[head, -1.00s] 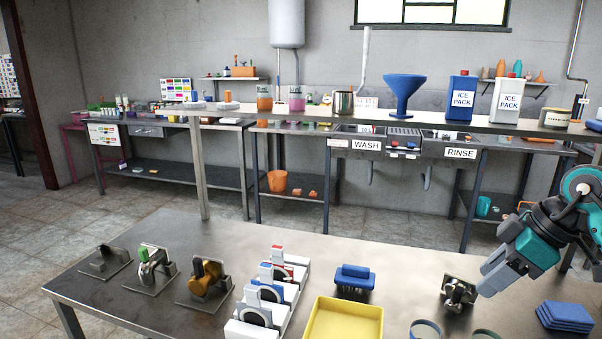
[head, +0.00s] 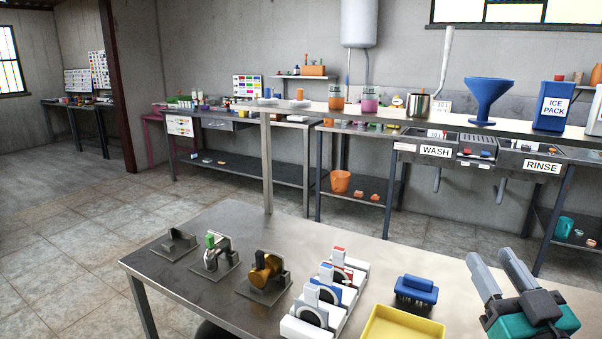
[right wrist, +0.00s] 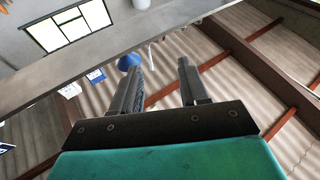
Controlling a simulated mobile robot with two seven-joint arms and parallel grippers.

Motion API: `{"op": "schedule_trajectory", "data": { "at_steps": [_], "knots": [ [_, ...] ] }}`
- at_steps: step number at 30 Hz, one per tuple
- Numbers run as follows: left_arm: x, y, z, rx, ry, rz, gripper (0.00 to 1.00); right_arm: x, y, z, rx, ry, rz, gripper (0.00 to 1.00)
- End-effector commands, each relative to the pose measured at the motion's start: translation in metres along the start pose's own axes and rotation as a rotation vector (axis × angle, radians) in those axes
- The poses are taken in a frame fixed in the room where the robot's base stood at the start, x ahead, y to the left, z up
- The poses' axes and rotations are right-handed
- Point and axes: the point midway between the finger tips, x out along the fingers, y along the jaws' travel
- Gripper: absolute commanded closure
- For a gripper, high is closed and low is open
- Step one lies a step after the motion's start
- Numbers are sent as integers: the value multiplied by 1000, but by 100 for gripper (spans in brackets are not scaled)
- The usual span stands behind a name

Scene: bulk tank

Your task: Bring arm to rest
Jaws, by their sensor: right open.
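My right gripper (head: 490,270) shows at the lower right of the head view, above the near metal table. Its two grey fingers are apart with nothing between them, and they point up and away. In the right wrist view the open fingers (right wrist: 160,80) point toward the shelf and ceiling, and the gap is empty. My left gripper is in neither view.
The near metal table (head: 205,315) holds metal fixtures (head: 264,272), white holders (head: 330,295), a blue brush (head: 416,290) and a yellow tray (head: 385,330). Open floor lies at left.

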Motion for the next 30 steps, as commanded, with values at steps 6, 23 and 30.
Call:
{"op": "schedule_trajectory", "data": {
  "at_steps": [6, 23, 30],
  "knots": [
    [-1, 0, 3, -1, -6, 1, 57, -60, 9, 83, 13, -456, 246, 56],
    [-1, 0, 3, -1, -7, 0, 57, -245, -81, 168, -18, -1421, -33, 56],
    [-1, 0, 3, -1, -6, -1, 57, -272, -105, 176, -19, -1516, -172, 56]
  ]
}}
